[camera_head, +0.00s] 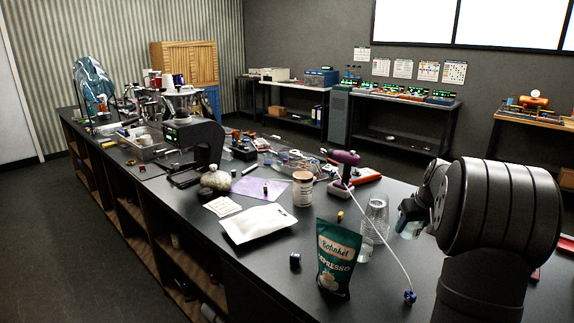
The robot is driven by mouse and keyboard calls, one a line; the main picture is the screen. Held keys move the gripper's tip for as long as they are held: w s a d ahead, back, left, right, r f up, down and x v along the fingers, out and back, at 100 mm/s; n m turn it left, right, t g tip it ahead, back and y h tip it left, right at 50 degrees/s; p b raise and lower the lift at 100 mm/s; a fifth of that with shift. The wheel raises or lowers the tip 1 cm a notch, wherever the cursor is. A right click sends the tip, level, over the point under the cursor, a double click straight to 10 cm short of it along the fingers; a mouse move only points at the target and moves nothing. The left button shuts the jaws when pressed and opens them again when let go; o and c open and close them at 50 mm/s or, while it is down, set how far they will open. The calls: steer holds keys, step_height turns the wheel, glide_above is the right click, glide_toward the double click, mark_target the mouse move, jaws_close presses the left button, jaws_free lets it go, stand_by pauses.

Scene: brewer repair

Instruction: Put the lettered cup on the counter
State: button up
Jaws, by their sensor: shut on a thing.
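My gripper (407,210) is at the right, over the counter (400,285), mostly hidden behind my own arm. It is shut on a pale, see-through cup-like thing (411,230), of which only a part shows. I cannot make out any letters on it, nor whether its bottom touches the counter. Several small cups, among them a dark blue one (178,80), stand at the far left end of the counter, too small to show lettering.
Clear stacked cups (375,220) stand just left of my gripper. The counter's front right is mostly bare.

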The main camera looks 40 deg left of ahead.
steer(key=s+a+n+g, duration=0.1)
steer(key=s+a+n, duration=0.1)
steer(key=s+a, duration=0.35)
steer(key=s+a+n, duration=0.2)
steer(key=s+a, duration=0.1)
steer(key=a, duration=0.6)
glide_toward(311, 245)
steer(key=shift+w+a+f+y, duration=0.3)
steer(key=shift+w+a+f, duration=0.15)
steer(key=shift+w, duration=0.05)
steer(key=shift+s+a+f, duration=0.1)
steer(key=shift+a+f, duration=0.2)
steer(key=shift+a, duration=0.1)
steer(key=shift+f, duration=1.95)
steer(key=shift+f, duration=0.1)
steer(key=o, duration=1)
